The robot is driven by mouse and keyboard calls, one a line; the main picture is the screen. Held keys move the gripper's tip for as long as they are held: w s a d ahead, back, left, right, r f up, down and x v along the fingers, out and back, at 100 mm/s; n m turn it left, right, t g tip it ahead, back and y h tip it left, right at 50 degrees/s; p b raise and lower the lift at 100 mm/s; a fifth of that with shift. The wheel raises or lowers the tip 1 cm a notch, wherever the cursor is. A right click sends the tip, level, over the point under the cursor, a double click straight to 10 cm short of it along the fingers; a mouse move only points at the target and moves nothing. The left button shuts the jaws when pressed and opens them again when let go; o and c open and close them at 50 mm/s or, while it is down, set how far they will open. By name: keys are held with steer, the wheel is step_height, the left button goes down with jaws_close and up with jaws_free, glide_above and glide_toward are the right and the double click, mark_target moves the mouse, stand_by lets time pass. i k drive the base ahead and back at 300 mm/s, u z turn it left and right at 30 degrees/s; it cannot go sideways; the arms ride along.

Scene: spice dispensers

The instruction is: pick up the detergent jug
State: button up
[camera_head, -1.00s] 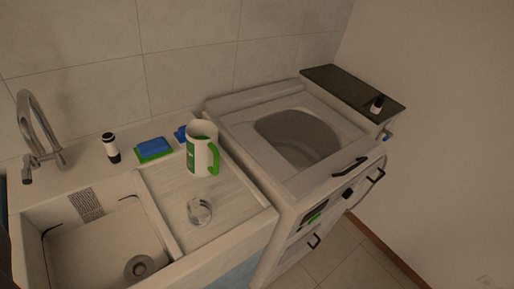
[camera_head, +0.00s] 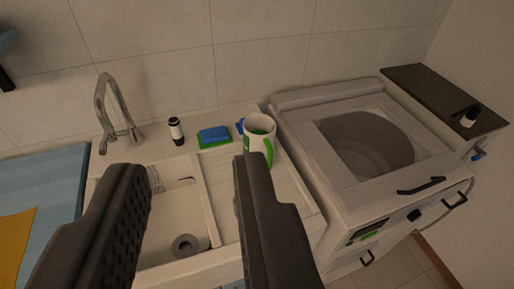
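The detergent jug (camera_head: 257,140) is white with a green handle on its right side and a green patch on its front. It stands upright on the ribbed drainboard of the sink unit, near the wall. My gripper (camera_head: 190,175) is open and empty in the foreground, its two dark fingers wide apart over the sink. The right finger overlaps the lower front of the jug in the picture. The jug is farther off than the fingers and not between them.
A blue sponge on a green one (camera_head: 214,137), a small black-and-white bottle (camera_head: 176,131) and the faucet (camera_head: 117,110) stand behind the sink basin (camera_head: 165,205). A dark shelf (camera_head: 440,95) is far right.

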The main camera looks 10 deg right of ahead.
mark_target(259, 130)
steer(key=z, duration=0.05)
steer(key=i, duration=1)
steer(key=u, duration=0.1)
